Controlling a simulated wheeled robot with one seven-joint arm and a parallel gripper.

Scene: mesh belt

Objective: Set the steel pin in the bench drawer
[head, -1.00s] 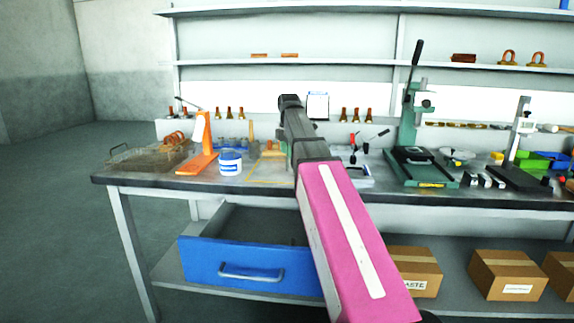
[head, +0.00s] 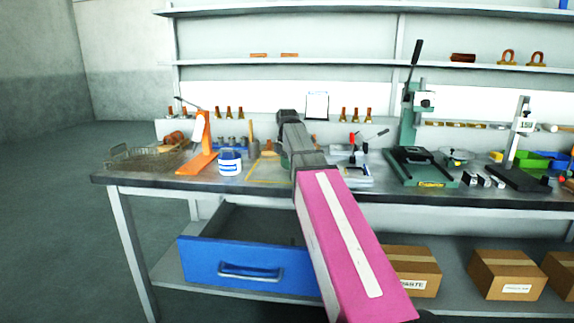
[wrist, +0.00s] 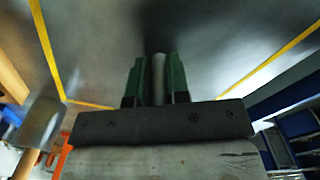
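The steel pin (wrist: 158,78) is a plain grey rod between the two green fingers of my gripper (wrist: 157,82) in the wrist view. The fingers close on it from both sides, and its far end lies near a dark shadow on the bench top. In the head view my arm hides the pin and most of the gripper, over the bench near the yellow-taped area. The bench drawer (head: 248,263) has a blue front with a bar handle. It stands pulled out below the bench top, left of my pink arm link, and the part of its inside that shows looks empty.
The bench top (head: 140,181) holds a wire basket (head: 130,158), an orange stand (head: 203,145), a white-and-blue tub (head: 230,163) and a green press (head: 417,160). Yellow tape (wrist: 48,50) marks the surface around the gripper. Cardboard boxes (head: 507,275) sit on the lower shelf.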

